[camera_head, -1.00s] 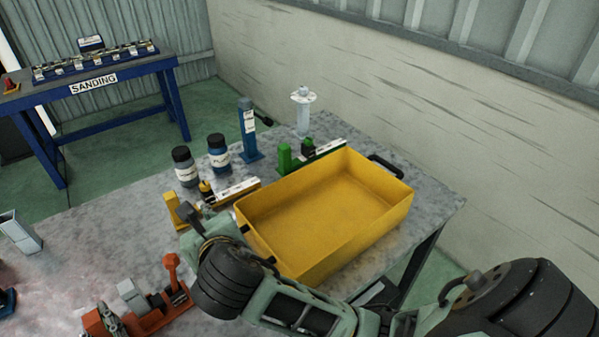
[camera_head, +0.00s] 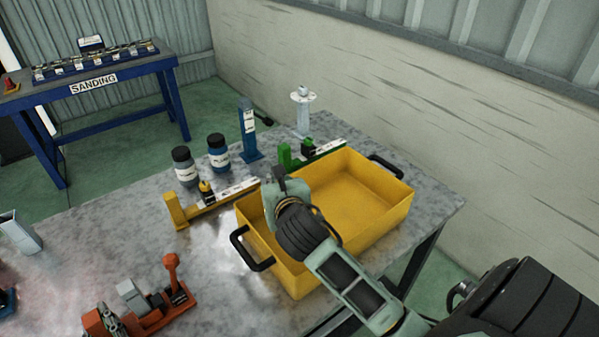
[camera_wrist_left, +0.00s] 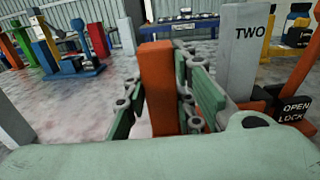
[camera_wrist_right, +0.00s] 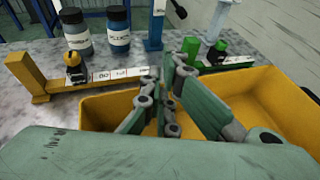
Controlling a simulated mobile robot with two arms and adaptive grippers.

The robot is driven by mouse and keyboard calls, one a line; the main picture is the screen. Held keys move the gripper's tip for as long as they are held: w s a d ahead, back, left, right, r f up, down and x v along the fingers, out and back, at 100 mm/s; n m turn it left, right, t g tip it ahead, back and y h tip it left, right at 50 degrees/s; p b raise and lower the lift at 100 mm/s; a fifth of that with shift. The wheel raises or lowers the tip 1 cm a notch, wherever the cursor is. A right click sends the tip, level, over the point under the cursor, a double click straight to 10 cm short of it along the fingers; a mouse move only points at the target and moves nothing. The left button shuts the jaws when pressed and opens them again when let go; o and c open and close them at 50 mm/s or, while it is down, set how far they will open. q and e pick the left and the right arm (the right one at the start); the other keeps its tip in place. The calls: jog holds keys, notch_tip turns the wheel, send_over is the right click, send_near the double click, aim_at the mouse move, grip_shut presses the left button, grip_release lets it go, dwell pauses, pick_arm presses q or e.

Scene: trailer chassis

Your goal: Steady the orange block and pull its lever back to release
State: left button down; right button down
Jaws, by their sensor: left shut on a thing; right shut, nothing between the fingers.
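The orange block (camera_head: 160,315) sits on the bench at the bottom left of the head view. Its upright orange end (camera_wrist_left: 158,88) stands between my left gripper's fingers (camera_wrist_left: 160,103), which are shut on it. Beside it are a grey post (camera_wrist_left: 240,50) marked TWO and an OPEN/LOCK label (camera_wrist_left: 292,110). The orange lever (camera_head: 171,268) slants up with a rounded top, and its lower part shows at the right of the left wrist view. My right gripper (camera_wrist_right: 165,88) is shut and empty over the yellow bin, away from the lever.
The yellow bin (camera_head: 370,235) with black handles fills the bench's right side. Behind it stand a yellow block (camera_head: 176,210), a green block (camera_head: 284,157), two dark bottles (camera_head: 184,165) and a blue post (camera_head: 249,135). Bare bench lies between the orange block and the bin.

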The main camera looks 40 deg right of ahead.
jog(key=d+m+h, duration=0.1)
jog(key=d, duration=0.6)
jog(key=shift+s+f+t, duration=0.25)
jog(key=shift+s+t, duration=0.05)
jog(key=shift+s, duration=0.05)
